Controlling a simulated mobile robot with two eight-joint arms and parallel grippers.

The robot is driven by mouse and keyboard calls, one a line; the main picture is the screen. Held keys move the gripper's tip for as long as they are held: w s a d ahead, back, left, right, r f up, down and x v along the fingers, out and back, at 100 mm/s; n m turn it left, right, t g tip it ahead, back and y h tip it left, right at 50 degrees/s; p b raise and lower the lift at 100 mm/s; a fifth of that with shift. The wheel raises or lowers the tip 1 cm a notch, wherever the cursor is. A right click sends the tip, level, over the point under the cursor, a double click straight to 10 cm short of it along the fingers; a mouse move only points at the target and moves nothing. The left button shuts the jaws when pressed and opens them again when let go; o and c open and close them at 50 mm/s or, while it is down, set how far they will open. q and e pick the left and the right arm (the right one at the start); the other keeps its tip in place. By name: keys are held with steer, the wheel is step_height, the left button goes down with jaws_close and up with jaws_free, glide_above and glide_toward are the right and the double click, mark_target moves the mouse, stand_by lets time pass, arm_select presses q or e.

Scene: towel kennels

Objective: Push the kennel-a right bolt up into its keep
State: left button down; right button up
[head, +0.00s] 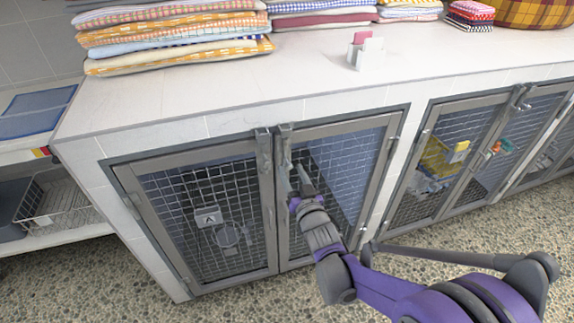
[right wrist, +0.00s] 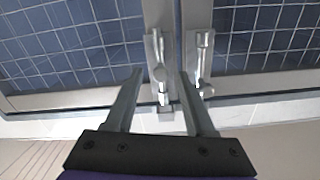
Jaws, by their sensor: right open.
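My right gripper (head: 296,174) is open in front of the right door, close to the right bolt. The right wrist view looks upside down. There the right bolt (right wrist: 159,88) lies between the two open fingers; contact cannot be told. Whether the bolt is in its keep is unclear. My left gripper is out of view.
Folded towels (head: 175,32) are stacked on the white counter (head: 200,95) above the doors, with a small white holder (head: 367,55) near them. Another kennel (head: 440,165) with coloured items inside stands to the right. A wire basket (head: 52,200) is at the left. The speckled floor ahead is clear.

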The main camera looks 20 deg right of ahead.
mark_target(290, 168)
steer(key=shift+w+a, duration=0.1)
steer(key=shift+w, duration=1.85)
jaws_close()
